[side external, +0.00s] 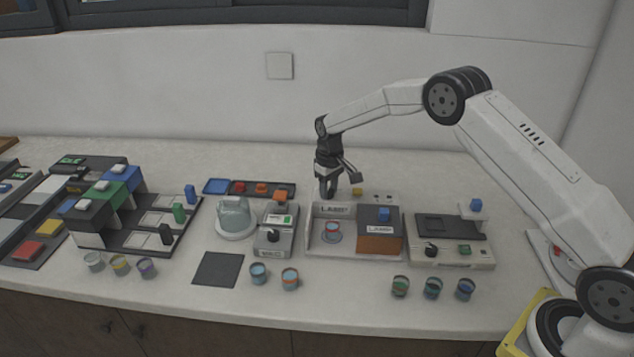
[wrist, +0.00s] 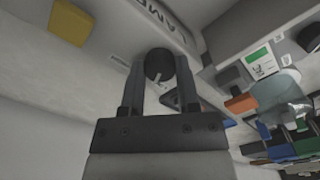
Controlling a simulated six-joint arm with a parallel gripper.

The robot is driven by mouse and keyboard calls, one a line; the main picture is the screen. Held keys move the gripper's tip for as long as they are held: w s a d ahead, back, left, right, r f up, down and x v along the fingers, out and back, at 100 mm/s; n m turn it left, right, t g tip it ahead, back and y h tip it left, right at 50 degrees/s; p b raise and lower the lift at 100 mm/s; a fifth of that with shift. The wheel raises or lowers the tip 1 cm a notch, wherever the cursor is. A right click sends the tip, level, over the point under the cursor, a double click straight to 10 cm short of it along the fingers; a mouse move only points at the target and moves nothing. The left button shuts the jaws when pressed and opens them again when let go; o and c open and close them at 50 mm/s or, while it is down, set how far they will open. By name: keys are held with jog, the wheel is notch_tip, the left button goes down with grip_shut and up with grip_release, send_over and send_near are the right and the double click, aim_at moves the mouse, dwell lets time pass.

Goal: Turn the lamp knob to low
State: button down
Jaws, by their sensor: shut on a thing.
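My gripper (side external: 328,192) points down at the back left of this box. In the wrist view its two fingers stand on either side of a round dark knob (wrist: 158,64) and grip it. A small pale mark shows at the knob's lower edge; its exact setting is hard to read. In the side view the knob is hidden by my gripper.
A yellow block (wrist: 70,22) sits near the knob. A cup stands inside the lamp box. To the left are a grey device with a screen (side external: 275,237) and a glass-covered dish (side external: 235,218); to the right is another device (side external: 452,254). Several cups line the front.

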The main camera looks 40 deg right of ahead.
aim_at(329, 191)
jog(key=shift+n, duration=1.7)
jog(key=shift+c, duration=1.6)
grip_release()
jog(key=shift+r, duration=0.1)
jog(key=shift+r, duration=3.8)
